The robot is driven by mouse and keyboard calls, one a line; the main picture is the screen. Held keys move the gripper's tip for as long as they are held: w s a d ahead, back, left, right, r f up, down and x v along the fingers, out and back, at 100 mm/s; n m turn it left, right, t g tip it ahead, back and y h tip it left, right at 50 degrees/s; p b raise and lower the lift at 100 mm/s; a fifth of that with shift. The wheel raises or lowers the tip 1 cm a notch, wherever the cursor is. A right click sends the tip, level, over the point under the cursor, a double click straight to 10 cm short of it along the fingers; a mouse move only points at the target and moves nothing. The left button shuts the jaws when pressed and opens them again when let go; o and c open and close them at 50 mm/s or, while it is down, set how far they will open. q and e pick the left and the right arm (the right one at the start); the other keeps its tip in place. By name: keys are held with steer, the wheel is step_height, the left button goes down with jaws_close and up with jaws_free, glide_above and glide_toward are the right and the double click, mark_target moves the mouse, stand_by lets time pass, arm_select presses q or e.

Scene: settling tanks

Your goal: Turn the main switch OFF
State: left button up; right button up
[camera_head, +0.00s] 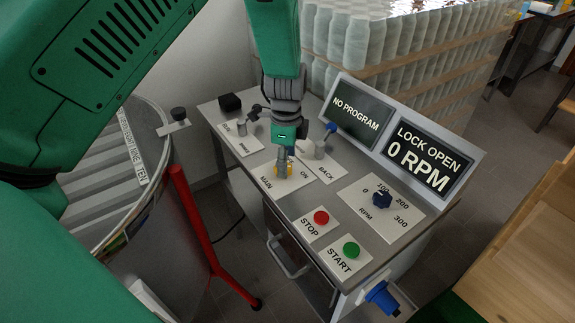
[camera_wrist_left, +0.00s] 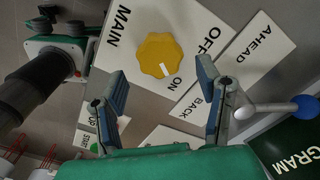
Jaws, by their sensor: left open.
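The main switch is a yellow round knob (camera_wrist_left: 158,54) on a white plate marked MAIN, OFF and ON. In the left wrist view its white pointer mark is turned toward ON. In the head view the knob (camera_head: 283,170) is partly hidden by my left gripper (camera_head: 285,158), which points down over it. In the left wrist view my left gripper (camera_wrist_left: 162,76) is open, with one blue-padded finger on either side of the knob's line. I see no finger touching it. My right gripper is not clearly in view.
A lever with a blue ball (camera_head: 330,127) stands close behind the knob. A red STOP button (camera_head: 321,217), a green START button (camera_head: 351,250) and an RPM dial (camera_head: 382,199) are nearer. Displays (camera_head: 425,158) read NO PROGRAM and LOCK OPEN 0 RPM. A red bar (camera_head: 200,235) stands left.

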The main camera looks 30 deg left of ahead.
arm_select(q)
steer(key=shift+s+a+f, duration=0.1)
steer(key=shift+a+f, duration=0.4)
steer(key=shift+f, duration=0.4)
steer(key=shift+a+f, duration=0.35)
steer(key=shift+a, duration=0.1)
steer(key=shift+d, duration=0.15)
steer(key=shift+d+r, duration=0.2)
steer(key=shift+d, duration=0.2)
steer(key=c, duration=1.1)
arm_select(e)
steer(key=shift+a+r, duration=0.15)
steer(key=shift+a, duration=0.2)
arm_select(q)
steer(key=shift+a, duration=0.1)
arm_select(e)
steer(key=shift+a+r, duration=0.1)
steer(key=shift+a, duration=0.1)
